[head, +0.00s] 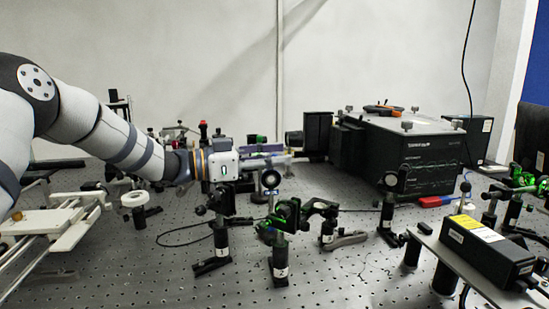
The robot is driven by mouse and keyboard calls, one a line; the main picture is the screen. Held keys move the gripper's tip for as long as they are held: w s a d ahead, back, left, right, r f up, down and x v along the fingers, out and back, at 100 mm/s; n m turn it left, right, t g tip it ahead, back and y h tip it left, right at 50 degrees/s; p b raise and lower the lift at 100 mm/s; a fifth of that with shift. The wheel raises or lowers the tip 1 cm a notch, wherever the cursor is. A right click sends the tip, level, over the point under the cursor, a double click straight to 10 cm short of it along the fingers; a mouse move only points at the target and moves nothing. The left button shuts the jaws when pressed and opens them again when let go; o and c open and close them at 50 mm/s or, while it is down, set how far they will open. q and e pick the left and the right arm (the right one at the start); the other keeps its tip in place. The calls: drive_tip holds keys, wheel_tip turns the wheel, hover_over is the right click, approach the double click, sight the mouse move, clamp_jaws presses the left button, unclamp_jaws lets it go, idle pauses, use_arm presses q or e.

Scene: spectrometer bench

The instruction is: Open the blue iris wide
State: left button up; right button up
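My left arm reaches in from the left, and its gripper (284,160) is over the middle of the bench, pointing right toward the black spectrometer box. Its fingers show small and edge-on, so I cannot tell whether they are open or shut, or whether they touch anything. A bluish-violet part (262,148) shows just behind the fingers; I cannot tell whether it is the blue iris. A round ring mount (270,180) stands on a post just below the fingers. No iris opening or lever can be made out. My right gripper is not in view.
The black spectrometer box (428,160) stands behind right. Green-lit mounts on posts (287,212) stand in front of the gripper. A black module with a yellow label (488,250) is at front right. A white stage (60,222) is at left.

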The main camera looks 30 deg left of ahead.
use_arm(q)
clamp_jaws()
drive_tip(key=shift+d, duration=0.1)
drive_tip(key=shift+w+d+g+y, duration=0.25)
drive_tip(key=shift+d+g+y, duration=0.05)
drive_tip(key=shift+g+y, duration=0.5)
drive_tip(key=shift+w+d+f+m+g+y, duration=0.2)
drive_tip(key=shift+w+d+f+g+y, duration=0.1)
drive_tip(key=shift+g+y, duration=0.4)
drive_tip(key=shift+w+d+f+m+g+y, duration=0.25)
drive_tip(key=shift+g+y, duration=0.25)
drive_tip(key=shift+y, duration=0.3)
drive_tip(key=shift+s, duration=0.1)
drive_tip(key=shift+o, duration=0.8)
unclamp_jaws()
